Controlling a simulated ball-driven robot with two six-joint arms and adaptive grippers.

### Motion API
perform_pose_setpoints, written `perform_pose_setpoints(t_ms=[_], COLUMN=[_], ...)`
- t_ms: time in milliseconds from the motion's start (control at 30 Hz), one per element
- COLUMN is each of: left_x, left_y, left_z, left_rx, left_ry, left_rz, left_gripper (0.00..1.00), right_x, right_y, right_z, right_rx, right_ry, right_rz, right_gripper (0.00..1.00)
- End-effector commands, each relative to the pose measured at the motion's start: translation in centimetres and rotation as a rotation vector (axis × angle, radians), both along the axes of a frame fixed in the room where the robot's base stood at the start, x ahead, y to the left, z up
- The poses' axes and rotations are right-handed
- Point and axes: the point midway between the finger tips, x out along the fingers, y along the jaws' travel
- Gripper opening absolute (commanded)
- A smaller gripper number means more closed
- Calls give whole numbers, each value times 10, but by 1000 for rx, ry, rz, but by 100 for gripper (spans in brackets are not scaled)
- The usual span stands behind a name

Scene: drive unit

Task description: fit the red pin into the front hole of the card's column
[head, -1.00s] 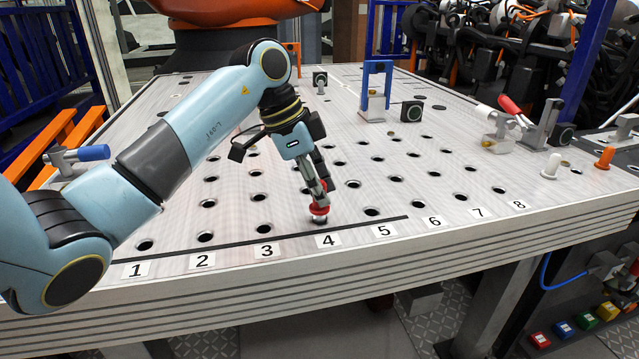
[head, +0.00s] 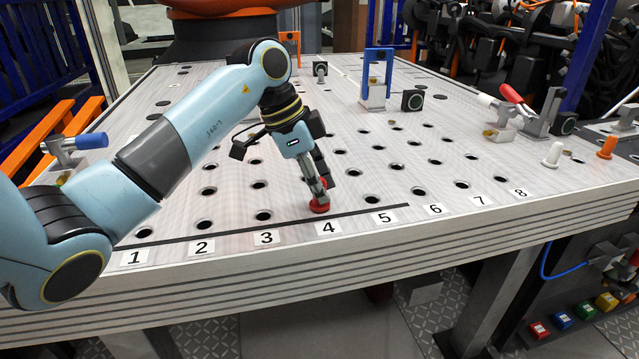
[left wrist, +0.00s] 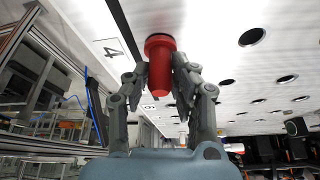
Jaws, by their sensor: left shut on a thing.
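The red pin (head: 319,206) stands at the front hole of column 4, just behind the number 4 label (head: 328,228). Its wide red collar appears down at the table surface, with no shank showing below it, and covers the hole. My left gripper (head: 319,193) points down and is shut on the pin's upper part. In the left wrist view the red pin (left wrist: 160,62) sits between both fingers, its collar against the white tabletop. No separate card is readable. My right gripper is not in view.
The perforated table (head: 230,215) has labels 1 to 8 along its front edge and a dark line behind some labels. A white pin (head: 552,155) and an orange pin (head: 607,148) stand at right. Clamps stand at left (head: 75,150) and right (head: 540,115). A blue frame (head: 377,75) stands farther back.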

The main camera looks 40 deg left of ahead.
Motion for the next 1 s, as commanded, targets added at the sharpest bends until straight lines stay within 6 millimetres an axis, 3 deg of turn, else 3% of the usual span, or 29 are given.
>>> perform_pose_setpoints(t_ms=[67,100,300,667,1000], left_x=[0,0,0,-1,-17], left_y=[0,0,0,2,24], left_z=[0,0,0,6,71], left_rx=[-1,-1,-1,0,5], left_ry=[-1,-1,-1,-2,-5], left_rz=[0,0,0,1,0], left_gripper=[0,24,50,50,50], right_x=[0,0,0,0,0], right_y=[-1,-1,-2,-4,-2], right_z=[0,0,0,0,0], right_rx=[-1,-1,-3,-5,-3], right_ry=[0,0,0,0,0], right_rz=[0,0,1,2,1], right_gripper=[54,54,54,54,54])
